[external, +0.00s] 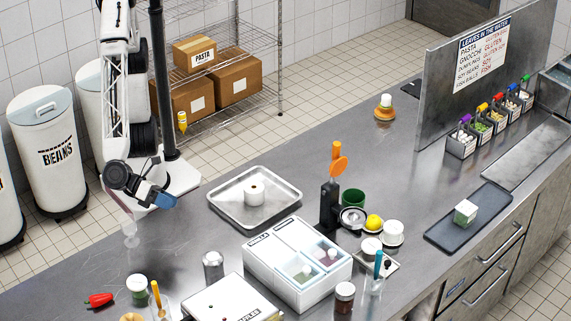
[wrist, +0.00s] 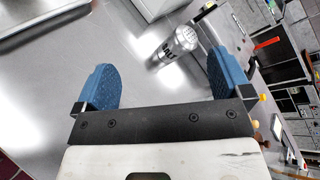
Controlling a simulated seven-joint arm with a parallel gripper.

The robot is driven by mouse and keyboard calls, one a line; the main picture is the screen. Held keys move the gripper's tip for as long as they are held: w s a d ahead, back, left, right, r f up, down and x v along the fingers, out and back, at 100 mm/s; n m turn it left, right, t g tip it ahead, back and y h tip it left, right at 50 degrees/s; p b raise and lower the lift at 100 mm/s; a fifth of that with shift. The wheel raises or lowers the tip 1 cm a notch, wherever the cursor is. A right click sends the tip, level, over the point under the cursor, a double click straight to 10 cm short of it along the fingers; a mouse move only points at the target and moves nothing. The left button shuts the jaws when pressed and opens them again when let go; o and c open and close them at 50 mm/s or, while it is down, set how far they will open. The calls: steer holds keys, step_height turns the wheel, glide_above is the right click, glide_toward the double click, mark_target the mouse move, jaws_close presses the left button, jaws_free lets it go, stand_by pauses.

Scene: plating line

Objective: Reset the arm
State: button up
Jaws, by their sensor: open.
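My gripper (external: 160,201) hangs at the left end of the steel counter (external: 190,240), beside the white base plate of my arm. In the wrist view my gripper (wrist: 160,62) shows two blue finger pads spread wide apart with nothing held between them. A metal salt shaker (wrist: 178,45) shows beyond the fingers, apart from them. In the external view the shaker (external: 213,267) stands on the counter, forward and right of my gripper.
A metal tray (external: 222,211) with a white roll lies right of my gripper. White bins (external: 264,260), a red pepper (external: 98,300) and several jars stand near the front. A dark tray (external: 440,236) and a steel partition (external: 480,100) are at the right. The counter's back middle is mostly clear.

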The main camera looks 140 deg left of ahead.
steer(key=s+a+n+g, duration=0.4)
steer(key=s+a+n, duration=0.15)
steer(key=a, duration=0.45)
steer(key=s+a+n+g, duration=0.45)
steer(key=a+n, duration=0.25)
steer(key=a, duration=0.4)
steer(key=s+r+n+h, duration=0.2)
steer(key=s+n+h, duration=0.1)
steer(key=s, duration=0.5)
steer(key=s+r+n+h, duration=0.2)
steer(key=s+n+h, duration=0.2)
steer(key=s, duration=0.5)
steer(key=shift+s+d+r+n+g+h, duration=0.2)
steer(key=shift+r+n+g+h, duration=0.15)
steer(key=shift+n, duration=0.4)
